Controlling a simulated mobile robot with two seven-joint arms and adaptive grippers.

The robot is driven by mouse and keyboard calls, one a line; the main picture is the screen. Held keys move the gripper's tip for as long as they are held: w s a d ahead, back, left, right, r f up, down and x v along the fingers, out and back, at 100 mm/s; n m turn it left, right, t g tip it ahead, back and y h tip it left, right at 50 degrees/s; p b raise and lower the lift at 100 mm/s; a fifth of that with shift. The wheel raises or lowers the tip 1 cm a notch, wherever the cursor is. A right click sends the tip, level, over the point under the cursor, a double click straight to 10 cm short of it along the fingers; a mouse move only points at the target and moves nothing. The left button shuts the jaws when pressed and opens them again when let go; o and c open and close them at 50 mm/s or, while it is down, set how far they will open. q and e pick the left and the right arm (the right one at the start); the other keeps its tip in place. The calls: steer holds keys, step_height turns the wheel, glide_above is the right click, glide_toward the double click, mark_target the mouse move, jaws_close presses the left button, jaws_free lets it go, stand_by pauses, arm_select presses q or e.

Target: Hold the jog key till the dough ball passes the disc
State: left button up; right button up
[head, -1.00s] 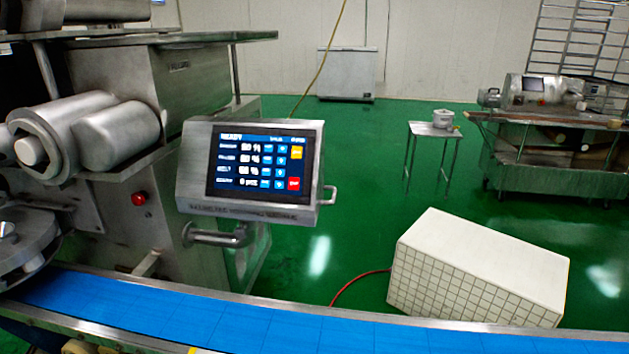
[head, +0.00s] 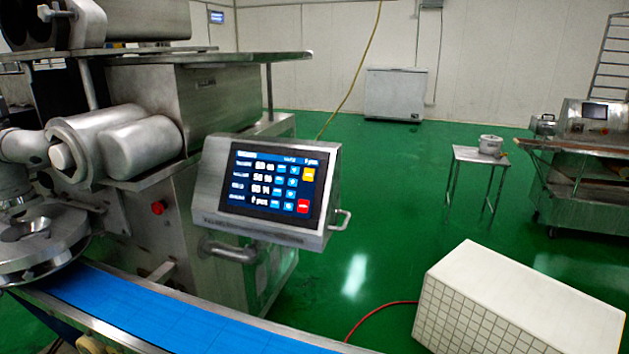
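The touch panel (head: 270,183) of the encrusting machine is lit, with rows of figures, small blue keys, a yellow key (head: 308,175) and a red key (head: 303,206). Its lettering is too blurred to read, so I cannot tell which is the jog key. The metal disc (head: 37,243) is at the left edge above the blue belt (head: 175,316). No dough ball shows on the visible belt. Neither of my grippers is in view.
A red button (head: 158,208) sits on the machine body left of the panel. A white tiled block (head: 530,300) stands at lower right, with a red hose (head: 375,312) beside it. A small table (head: 480,158) and a white chest (head: 395,94) stand farther back. Green floor between is clear.

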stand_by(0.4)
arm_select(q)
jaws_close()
